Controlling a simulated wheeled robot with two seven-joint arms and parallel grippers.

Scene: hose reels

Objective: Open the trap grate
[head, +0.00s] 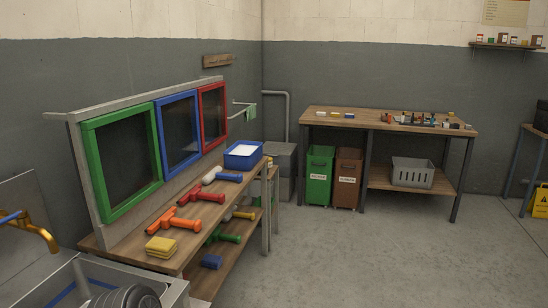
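No trap grate can be made out for sure in the head view. A grey box (284,163) stands on the floor in the back corner, with a grey pipe (288,112) running down the wall to it. Its lower left part is hidden by the wooden bench, and I cannot tell whether it has a grate. Neither of my grippers is in view.
A wooden bench (205,229) on the left holds squeegees, yellow sponges (161,247) and a blue tub (243,155), below framed panes. A metal sink (60,290) is front left. A worktable (390,119) with bins stands behind. The middle floor is clear.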

